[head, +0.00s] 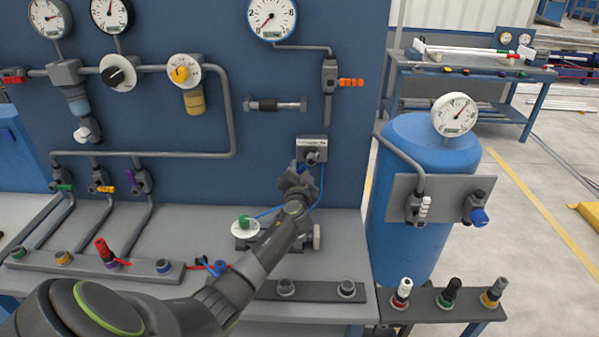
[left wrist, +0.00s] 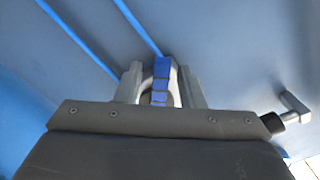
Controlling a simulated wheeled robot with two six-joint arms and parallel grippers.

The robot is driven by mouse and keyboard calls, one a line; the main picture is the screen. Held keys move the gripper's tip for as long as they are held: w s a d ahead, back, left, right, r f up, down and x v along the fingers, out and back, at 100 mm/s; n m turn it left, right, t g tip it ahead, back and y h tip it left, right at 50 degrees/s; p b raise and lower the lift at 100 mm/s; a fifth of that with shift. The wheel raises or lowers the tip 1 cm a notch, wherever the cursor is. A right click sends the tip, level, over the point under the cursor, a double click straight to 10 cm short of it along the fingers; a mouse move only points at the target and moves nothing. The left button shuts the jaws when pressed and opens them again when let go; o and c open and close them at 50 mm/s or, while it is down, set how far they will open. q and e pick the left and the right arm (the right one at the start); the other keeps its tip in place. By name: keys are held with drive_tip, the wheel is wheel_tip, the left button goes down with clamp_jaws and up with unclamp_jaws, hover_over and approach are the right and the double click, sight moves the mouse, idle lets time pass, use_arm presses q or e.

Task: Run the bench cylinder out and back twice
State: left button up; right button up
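The bench cylinder (head: 276,104), a dark body with a pale rod, lies horizontally on the blue panel. To its lower right is a small grey valve box (head: 312,146) with a blue tube running down from it. My left gripper (head: 300,172) is just below that box and hides part of it. In the left wrist view its two fingers (left wrist: 161,88) stand on either side of a blue lever (left wrist: 163,72) with a grey part around it. Whether the fingers press on it cannot be told. My right gripper is not in view.
A gauge (head: 271,17) hangs above the cylinder, and an orange-handled valve (head: 350,82) is to its right. A blue tank (head: 420,200) stands right of the bench. Several coloured fittings line the front rail (head: 140,272). My left arm crosses the bench top.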

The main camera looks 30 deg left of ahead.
use_arm(q)
clamp_jaws()
